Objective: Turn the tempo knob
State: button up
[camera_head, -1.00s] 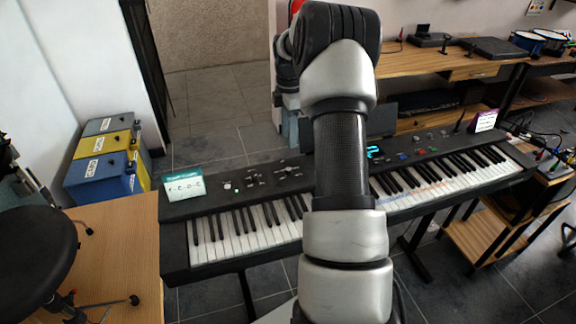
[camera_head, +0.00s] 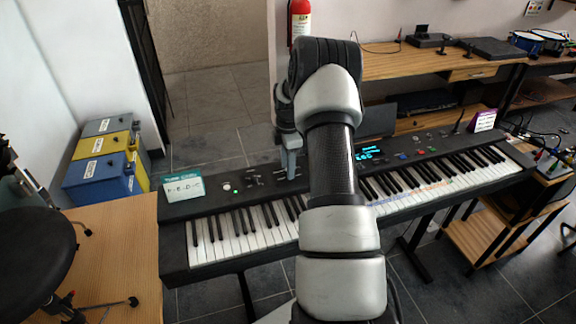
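A black electronic keyboard (camera_head: 215,203) spans the middle of the view on a stand. A lit cyan display (camera_head: 370,154) is right of my arm.
A card (camera_head: 184,190) stands at the keyboard's left end and another card (camera_head: 484,121) at its right end. A wooden desk (camera_head: 115,240) is at the left, a shelf desk (camera_head: 430,66) behind. My arm covers the middle keys.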

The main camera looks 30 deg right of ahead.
grip_shut()
jog(key=shift+m, duration=0.5)
jog(key=m+b, duration=0.1)
jog(key=m, duration=0.3)
jog(key=shift+m+b, duration=0.3)
jog(key=shift+m, duration=0.1)
jog(key=m+b, duration=0.1)
jog(key=m, duration=1)
jog(key=shift+m, duration=0.4)
jog(key=m, duration=0.6)
jog(key=shift+m, duration=0.3)
